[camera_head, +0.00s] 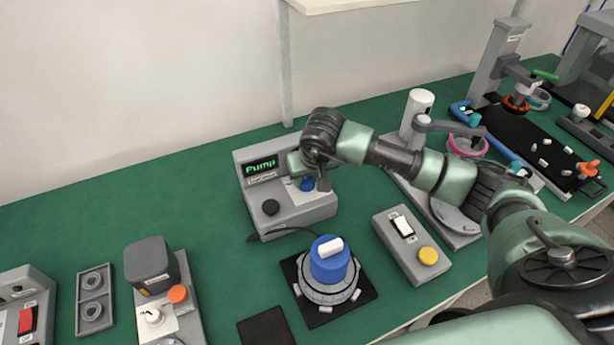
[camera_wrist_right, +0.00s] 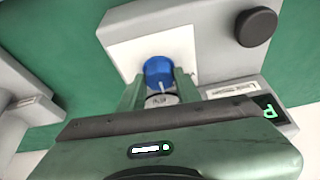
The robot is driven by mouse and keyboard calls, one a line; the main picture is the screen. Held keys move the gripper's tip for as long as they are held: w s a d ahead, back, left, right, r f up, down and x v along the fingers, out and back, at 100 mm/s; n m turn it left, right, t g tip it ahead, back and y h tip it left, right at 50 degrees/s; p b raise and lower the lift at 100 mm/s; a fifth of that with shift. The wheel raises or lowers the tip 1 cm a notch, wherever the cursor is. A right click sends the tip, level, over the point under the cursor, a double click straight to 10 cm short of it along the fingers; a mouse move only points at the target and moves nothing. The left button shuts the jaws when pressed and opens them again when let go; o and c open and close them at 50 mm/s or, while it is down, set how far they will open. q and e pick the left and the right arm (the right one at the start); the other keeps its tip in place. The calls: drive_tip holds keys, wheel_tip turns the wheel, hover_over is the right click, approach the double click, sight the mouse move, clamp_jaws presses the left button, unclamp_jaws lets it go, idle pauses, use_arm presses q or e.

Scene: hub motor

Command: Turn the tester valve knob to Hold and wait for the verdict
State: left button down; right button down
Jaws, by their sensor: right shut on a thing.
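The tester (camera_head: 290,212) is a grey box on the green table, with a small screen (camera_head: 261,166) that reads "Pump" in green. Its blue valve knob (camera_head: 307,185) is mostly hidden behind my right gripper (camera_head: 303,176) in the head view. In the right wrist view the blue knob (camera_wrist_right: 158,69) sits between the two fingers of the right gripper (camera_wrist_right: 158,84), which is shut on it. A white plate lies behind the knob there. My left gripper is not in view.
A blue-topped round fixture (camera_head: 328,262) stands on a black mat in front of the tester. A switch box with a yellow button (camera_head: 428,256) is to its right. A round black knob (camera_head: 270,207) is on the tester's left side. Free green table lies left of the tester.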

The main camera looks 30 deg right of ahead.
drive_tip(key=shift+w+a+m+h+b, duration=0.1)
drive_tip(key=shift+m+h+b, duration=0.5)
drive_tip(key=shift+m+b, duration=0.75)
drive_tip(key=shift+m+g+h+b, duration=0.3)
drive_tip(key=shift+m+h+b, duration=0.35)
drive_tip(key=shift+m, duration=0.8)
drive_tip(key=shift+r, duration=0.1)
drive_tip(key=c, duration=1)
unclamp_jaws()
drive_tip(key=b+v, duration=0.1)
drive_tip(key=v, duration=0.6)
drive_tip(key=shift+r, duration=0.4)
